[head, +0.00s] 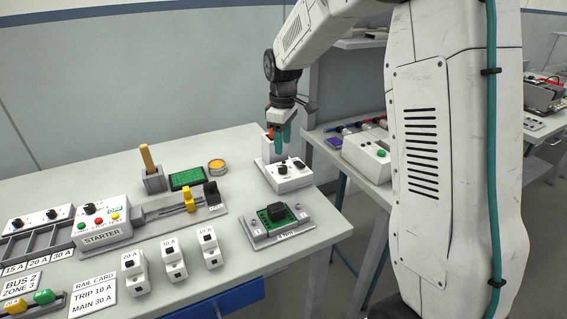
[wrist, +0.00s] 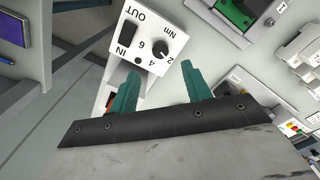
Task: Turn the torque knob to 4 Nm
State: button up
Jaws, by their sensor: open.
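The torque unit is a white box (head: 291,181) on the bench near its right edge, and it also shows in the wrist view (wrist: 140,15). Its round black knob (wrist: 159,46) sits beside the printed marks 2, 4, 6 and Nm; it also shows in the head view (head: 283,170). I cannot clearly tell which mark the knob points to. A black rocker switch (wrist: 126,34) marked IN and OUT is left of the knob in the wrist view. My gripper (wrist: 163,72) is open, teal fingers apart and empty, above the back of the unit. It also shows in the head view (head: 283,138).
A green circuit board on a grey fixture (head: 277,220) stands in front of the unit. White breakers (head: 173,262), a starter box (head: 102,225) and a yellow tin (head: 216,166) stand to the left. A second bench (head: 330,142) lies beyond a gap on the right.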

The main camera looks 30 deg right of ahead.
aim_at(283, 167)
notch_tip(283, 167, down, 8)
dwell(0.5)
jog(key=c, duration=1)
